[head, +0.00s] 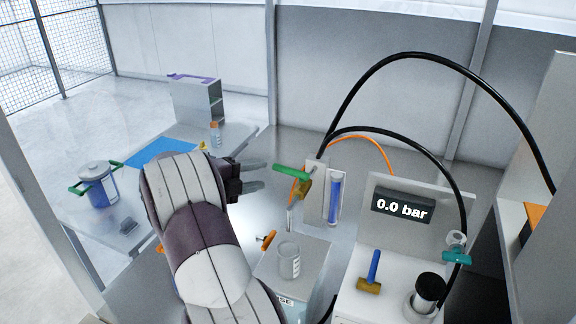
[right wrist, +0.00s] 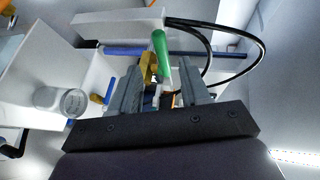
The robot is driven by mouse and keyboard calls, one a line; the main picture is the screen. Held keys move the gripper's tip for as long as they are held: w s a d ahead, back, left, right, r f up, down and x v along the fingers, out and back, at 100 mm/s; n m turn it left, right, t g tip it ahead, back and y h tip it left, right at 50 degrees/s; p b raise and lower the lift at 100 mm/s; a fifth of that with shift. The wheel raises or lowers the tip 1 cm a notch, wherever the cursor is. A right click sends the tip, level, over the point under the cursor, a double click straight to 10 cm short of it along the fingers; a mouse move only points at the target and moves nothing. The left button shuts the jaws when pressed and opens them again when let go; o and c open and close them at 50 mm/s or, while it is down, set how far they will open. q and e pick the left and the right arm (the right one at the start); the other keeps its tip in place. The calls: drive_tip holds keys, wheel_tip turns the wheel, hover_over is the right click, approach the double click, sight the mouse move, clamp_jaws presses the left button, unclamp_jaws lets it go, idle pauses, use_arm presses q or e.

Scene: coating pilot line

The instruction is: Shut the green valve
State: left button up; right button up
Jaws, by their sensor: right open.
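The green valve has a green lever (head: 291,172) and a brass body (head: 304,189) on the front of a pale upright panel. In the head view the lever sticks out to the left, roughly level, across the upright pipe line. My right gripper (head: 261,176) is open and empty just left of the lever's free end, with its fingers pointing at the valve. In the right wrist view the green lever (right wrist: 161,54) shows between and beyond the two fingers (right wrist: 163,92). I cannot tell whether they touch it. My left gripper is not in view.
A blue sight tube (head: 335,198) stands beside the valve. A glass beaker (head: 289,262) is on a box below. A blue-handled valve (head: 372,270), a teal valve (head: 457,257) and a 0.0 bar display (head: 402,207) are at right. Black hoses arch above.

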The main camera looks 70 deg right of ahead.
sight(280, 170)
drive_tip(key=p+x, duration=0.5)
drive_tip(key=x, duration=0.5)
drive_tip(key=shift+s+d, duration=0.15)
drive_tip(key=shift+d, duration=0.1)
clamp_jaws()
